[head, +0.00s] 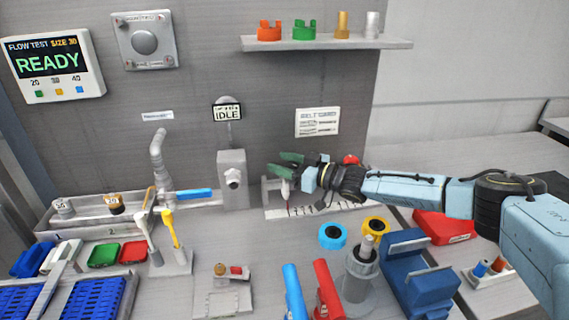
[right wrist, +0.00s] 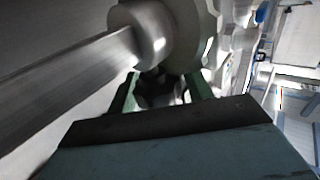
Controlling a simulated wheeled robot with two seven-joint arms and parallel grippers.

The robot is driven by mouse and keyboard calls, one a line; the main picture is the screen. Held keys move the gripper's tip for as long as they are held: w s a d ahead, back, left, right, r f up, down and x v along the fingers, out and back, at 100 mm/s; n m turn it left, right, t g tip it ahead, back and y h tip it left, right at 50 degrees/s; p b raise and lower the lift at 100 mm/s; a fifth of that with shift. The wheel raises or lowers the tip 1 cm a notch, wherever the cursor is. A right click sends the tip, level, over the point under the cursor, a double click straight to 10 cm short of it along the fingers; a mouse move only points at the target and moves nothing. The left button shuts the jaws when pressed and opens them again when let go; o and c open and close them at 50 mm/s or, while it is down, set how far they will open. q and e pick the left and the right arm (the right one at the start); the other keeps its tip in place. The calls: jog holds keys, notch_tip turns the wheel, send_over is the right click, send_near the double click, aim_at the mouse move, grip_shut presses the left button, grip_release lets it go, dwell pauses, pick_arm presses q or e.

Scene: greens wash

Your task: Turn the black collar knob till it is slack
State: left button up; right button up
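My right gripper (head: 282,166) reaches in from the right in the head view, its green fingers apart, beside the back panel and above a white scale strip. In the right wrist view a dark lobed knob (right wrist: 160,92), apparently the black collar knob, sits between the two green fingers. It lies below a pale round collar and a grey bar (right wrist: 75,72). The fingers stand on both sides of it. I cannot tell whether they press on it. In the head view the knob is not clearly visible. My left gripper is not in view.
A grey box (head: 232,175) with a spout stands left of my gripper, under an IDLE display (head: 227,113). A blue ring (head: 333,235), a yellow ring (head: 376,227) and a blue block (head: 416,275) sit below my right arm. A shelf (head: 325,43) hangs above.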

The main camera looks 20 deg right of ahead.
jog(key=c, duration=0.8)
jog(key=shift+o, duration=0.2)
jog(key=shift+a+m+h+p, duration=0.15)
jog(key=shift+m+h+p, duration=0.15)
jog(key=shift+h+p, duration=0.1)
jog(key=shift+w+m+t+h+p, duration=0.1)
jog(key=shift+m+t+h+p, duration=0.2)
jog(key=shift+t+h+p, duration=0.15)
jog(key=shift+d, duration=0.25)
jog(key=shift+h, duration=0.25)
jog(key=o, duration=0.9)
jog(key=shift+o, duration=0.4)
jog(key=shift+r, duration=0.15)
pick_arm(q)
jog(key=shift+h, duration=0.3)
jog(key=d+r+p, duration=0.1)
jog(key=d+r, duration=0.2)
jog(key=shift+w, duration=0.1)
pick_arm(e)
notch_tip(320, 180, up, 10)
jog(key=shift+f, duration=0.1)
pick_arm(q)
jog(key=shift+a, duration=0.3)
